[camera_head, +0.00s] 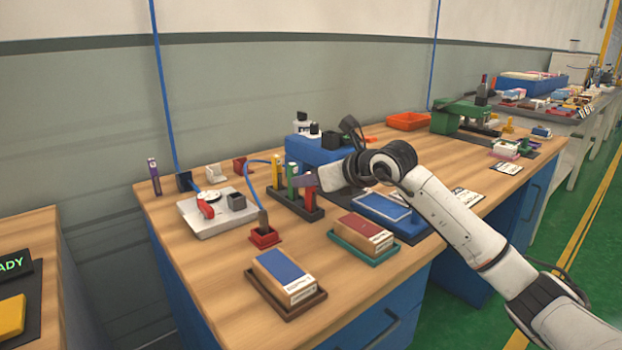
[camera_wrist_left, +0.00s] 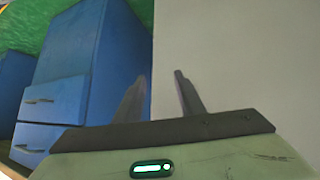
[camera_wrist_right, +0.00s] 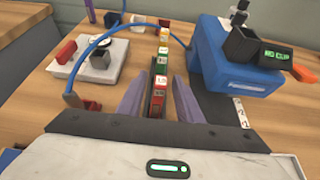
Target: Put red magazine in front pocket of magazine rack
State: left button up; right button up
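The dark magazine rack (camera_head: 284,206) stands on the wooden bench with several coloured magazines upright in a row. A red magazine (camera_head: 309,198) stands at the rack's near right end, beside a green one (camera_head: 291,178). My right gripper (camera_head: 312,182) is just over that end. In the right wrist view the red magazine (camera_wrist_right: 158,98) lies between the two open fingers (camera_wrist_right: 158,102), with gaps on both sides. Its lower end is hidden, so its seating cannot be told. My left gripper (camera_wrist_left: 157,90) is open and empty, away from the bench, outside the head view.
A grey fixture plate (camera_head: 215,218) is left of the rack, with a small red holder (camera_head: 264,238) in front. A blue box (camera_head: 318,152) stands behind. Boxes in a brown tray (camera_head: 290,308) and a green tray (camera_head: 366,254) sit nearer me. A blue hose (camera_wrist_right: 100,38) arches near the rack.

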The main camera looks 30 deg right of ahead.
pick_arm(q)
jog(key=shift+r, duration=0.1)
pick_arm(e)
jog(key=shift+r, duration=0.1)
jog(key=shift+s+d+r, duration=0.1)
jog(key=shift+s, duration=0.1)
pick_arm(q)
jog(key=shift+w+f+b, duration=0.1)
jog(key=shift+f+b, duration=0.1)
jog(key=shift+b, duration=0.35)
pick_arm(e)
jog(key=v, duration=1.1)
jog(key=shift+s, duration=0.3)
jog(key=shift+r, duration=0.1)
pick_arm(q)
jog(key=shift+f, duration=0.1)
